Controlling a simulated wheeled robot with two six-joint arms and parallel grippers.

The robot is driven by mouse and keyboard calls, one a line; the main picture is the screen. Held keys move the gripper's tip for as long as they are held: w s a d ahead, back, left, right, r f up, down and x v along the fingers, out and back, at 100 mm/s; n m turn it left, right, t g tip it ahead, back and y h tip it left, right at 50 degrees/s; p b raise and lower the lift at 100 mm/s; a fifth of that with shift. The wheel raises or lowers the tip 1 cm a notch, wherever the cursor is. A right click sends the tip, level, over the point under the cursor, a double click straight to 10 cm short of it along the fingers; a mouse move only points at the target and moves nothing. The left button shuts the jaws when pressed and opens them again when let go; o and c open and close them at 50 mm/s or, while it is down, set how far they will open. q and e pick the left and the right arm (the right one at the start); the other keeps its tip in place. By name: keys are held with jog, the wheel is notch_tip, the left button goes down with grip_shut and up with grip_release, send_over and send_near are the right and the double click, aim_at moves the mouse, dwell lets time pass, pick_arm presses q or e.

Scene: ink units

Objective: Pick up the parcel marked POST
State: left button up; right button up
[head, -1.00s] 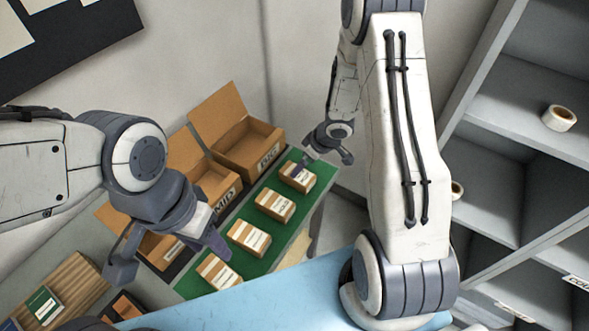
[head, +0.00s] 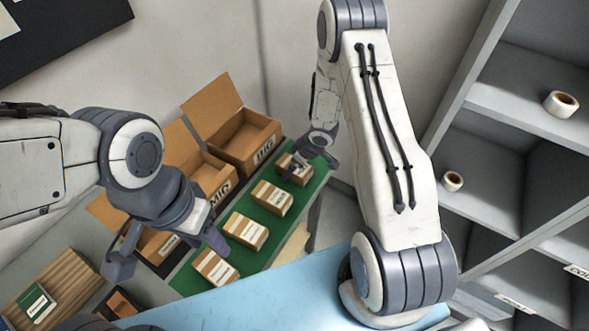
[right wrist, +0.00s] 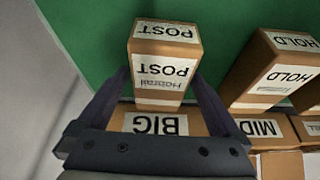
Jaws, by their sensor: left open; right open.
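The parcel marked POST (right wrist: 164,68) is a brown box with white labels on the green mat (right wrist: 85,20). In the right wrist view its lettering is upside down. My right gripper (right wrist: 163,84) is open, one finger on each side of the parcel's near part; I cannot tell whether they touch it. In the head view this parcel (head: 296,176) is the farthest in the row, partly covered by my right gripper (head: 312,160). My left gripper (head: 165,250) is open and empty, in front of the open boxes.
A parcel marked HOLD (right wrist: 268,68) stands beside it. More parcels (head: 246,231) line the mat nearer me. Open cartons, including BIG (head: 262,146) and MID (head: 213,180), stand to the left. A grey shelf with tape rolls (head: 561,104) is at right.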

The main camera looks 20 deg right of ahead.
jog(key=shift+f, duration=0.25)
dwell(0.4)
jog(key=c, duration=1.5)
jog(key=shift+r, duration=0.15)
